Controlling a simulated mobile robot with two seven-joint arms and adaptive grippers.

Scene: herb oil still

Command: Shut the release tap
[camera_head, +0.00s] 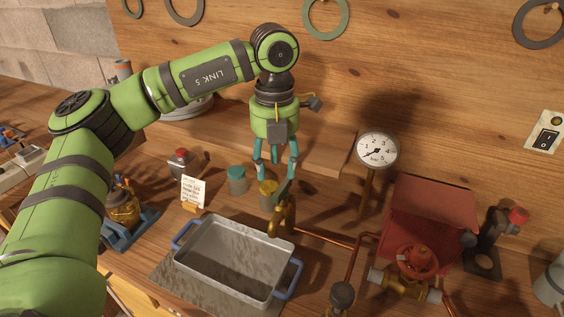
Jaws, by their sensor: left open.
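A brass tap (283,214) stands at the end of a copper pipe, beside the back right rim of a grey metal tray (188,265). Its flat dark lever points up and leans slightly right. A brass valve with a red handwheel (415,262) sits on the piping further right; no label shows which one is the release tap. My left gripper (276,172) points down just above and behind the brass tap's lever. Its teal fingers are apart and hold nothing. I cannot tell how near the fingertips are to the lever. My right gripper is not in view.
A pressure gauge (377,149) rises on a post to the right. A red box (432,210) stands behind the red handwheel. A white card (193,192) stands behind the tray.

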